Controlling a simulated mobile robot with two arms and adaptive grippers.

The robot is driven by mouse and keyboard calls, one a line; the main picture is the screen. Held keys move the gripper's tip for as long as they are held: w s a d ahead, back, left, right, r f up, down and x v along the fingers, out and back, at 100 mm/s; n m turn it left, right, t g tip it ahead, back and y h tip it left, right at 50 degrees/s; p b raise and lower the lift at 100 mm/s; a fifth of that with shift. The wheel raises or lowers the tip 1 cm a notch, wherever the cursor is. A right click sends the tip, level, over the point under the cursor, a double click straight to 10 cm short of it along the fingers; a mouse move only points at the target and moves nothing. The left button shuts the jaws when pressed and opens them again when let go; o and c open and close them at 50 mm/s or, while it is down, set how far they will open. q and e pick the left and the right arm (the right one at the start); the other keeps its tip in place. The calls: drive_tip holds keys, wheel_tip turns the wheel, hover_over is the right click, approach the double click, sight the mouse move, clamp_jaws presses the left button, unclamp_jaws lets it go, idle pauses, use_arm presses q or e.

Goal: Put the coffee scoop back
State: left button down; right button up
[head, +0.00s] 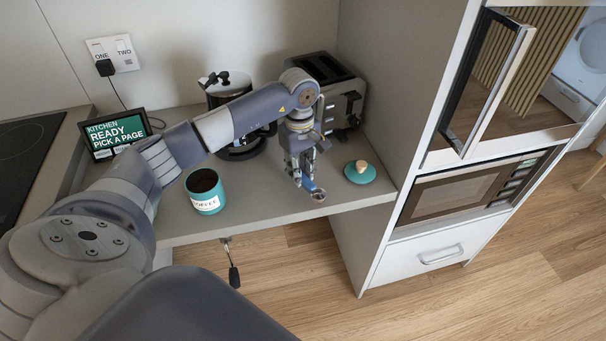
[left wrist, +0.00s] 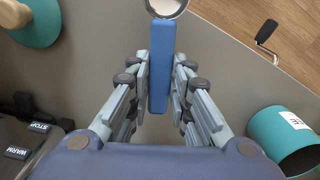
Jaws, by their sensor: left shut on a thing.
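My left gripper (head: 304,177) is shut on the blue handle of the coffee scoop (head: 318,195), above the counter near its front edge. In the left wrist view the scoop's handle (left wrist: 161,70) lies between both fingers of the gripper (left wrist: 160,85); its round metal bowl points away at the top edge and is partly cut off. The teal coffee canister (head: 205,192) stands upright and open on the counter, left of the gripper, with dark coffee inside. It also shows in the left wrist view (left wrist: 283,137). My right gripper is not in view.
A teal lid with a wooden knob (head: 360,172) lies right of the scoop. A toaster (head: 347,105) and a coffee maker (head: 222,90) stand behind my arm. A screen (head: 115,134) stands at the left. A crank (head: 233,272) hangs below the counter's front edge (head: 265,227).

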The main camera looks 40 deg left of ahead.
sight(303, 172)
use_arm(q)
drive_tip(key=shift+w, duration=0.35)
drive_tip(key=shift+w+f+p, duration=0.1)
drive_tip(key=shift+f+p, duration=0.1)
drive_tip(key=shift+p, duration=0.1)
wheel_tip(303, 172, down, 2)
drive_tip(key=shift+d+f+p, duration=0.1)
drive_tip(key=shift+f+p, duration=0.15)
drive_tip(key=shift+p, duration=0.3)
drive_tip(key=shift+f, duration=0.35)
drive_tip(key=shift+f+b, duration=0.25)
drive_tip(key=shift+b, duration=0.05)
drive_tip(key=c, duration=1.4)
unclamp_jaws()
drive_tip(key=shift+r, duration=0.1)
drive_tip(key=shift+c, duration=0.2)
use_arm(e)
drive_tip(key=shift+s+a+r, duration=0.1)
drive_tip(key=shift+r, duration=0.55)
